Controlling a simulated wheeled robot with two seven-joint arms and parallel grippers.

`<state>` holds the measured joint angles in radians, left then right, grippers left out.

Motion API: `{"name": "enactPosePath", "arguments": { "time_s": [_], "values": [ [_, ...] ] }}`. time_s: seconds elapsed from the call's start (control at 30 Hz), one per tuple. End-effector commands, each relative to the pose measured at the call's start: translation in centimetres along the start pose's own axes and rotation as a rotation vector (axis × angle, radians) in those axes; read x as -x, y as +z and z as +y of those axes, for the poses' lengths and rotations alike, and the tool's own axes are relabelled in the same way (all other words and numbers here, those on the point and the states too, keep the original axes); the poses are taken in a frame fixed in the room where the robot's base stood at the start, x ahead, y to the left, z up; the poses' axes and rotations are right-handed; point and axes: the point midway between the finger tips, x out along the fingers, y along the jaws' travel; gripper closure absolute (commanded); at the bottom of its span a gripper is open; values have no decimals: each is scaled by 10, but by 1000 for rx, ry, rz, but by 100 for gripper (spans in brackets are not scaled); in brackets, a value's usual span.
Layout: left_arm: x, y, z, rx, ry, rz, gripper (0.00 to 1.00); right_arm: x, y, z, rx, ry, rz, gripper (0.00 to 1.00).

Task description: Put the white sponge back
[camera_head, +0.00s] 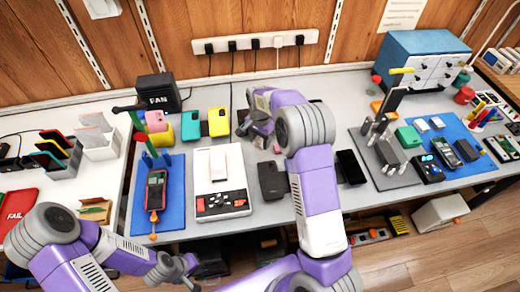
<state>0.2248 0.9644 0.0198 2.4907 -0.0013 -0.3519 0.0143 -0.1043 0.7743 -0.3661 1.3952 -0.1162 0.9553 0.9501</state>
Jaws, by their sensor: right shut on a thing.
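My right arm reaches over the grey table from the bottom middle. Its gripper (256,130) points down near the back of the table, right of the yellow phone. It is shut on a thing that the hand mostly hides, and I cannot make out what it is. I cannot pick out the white sponge with certainty. A pale block (218,163) lies on the white grading unit (237,166) left of my right gripper. My left gripper (190,274) is low at the front left, off the table edge, away from these things. Its jaws are too small to read.
A dark phone (272,181) and a black phone (350,167) lie near the right forearm. A blue mat (172,218) with a tester is at left; another blue mat (470,172) is at right. A blue-topped drawer cabinet (425,45) stands back right. Bare tabletop shows along the front.

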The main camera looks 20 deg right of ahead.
Motion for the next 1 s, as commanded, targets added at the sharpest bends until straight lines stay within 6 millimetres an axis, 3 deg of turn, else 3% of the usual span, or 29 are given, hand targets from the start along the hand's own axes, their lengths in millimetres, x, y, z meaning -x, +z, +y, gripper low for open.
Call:
{"name": "enactPosePath", "arguments": {
  "time_s": [0.3, 0.7, 0.73, 0.87, 1.0],
  "values": [
    [-13, -1, -5, 0, 0, 0, 100, -46, 0, 0, 2, 1, -1, 77],
    [-14, -1, -5, 0, 0, 0, 100, -50, 0, 0, 2, 0, 0, 77],
    [-13, -1, -5, 0, 0, 0, 100, -50, 0, 0, 2, -1, 0, 44],
    [-13, -1, -5, 0, 0, 0, 100, -49, 0, 0, 2, 0, 0, 24],
    [-13, -1, -5, 0, 0, 0, 100, -49, 0, 0, 2, 0, 0, 23]
  ]
}}
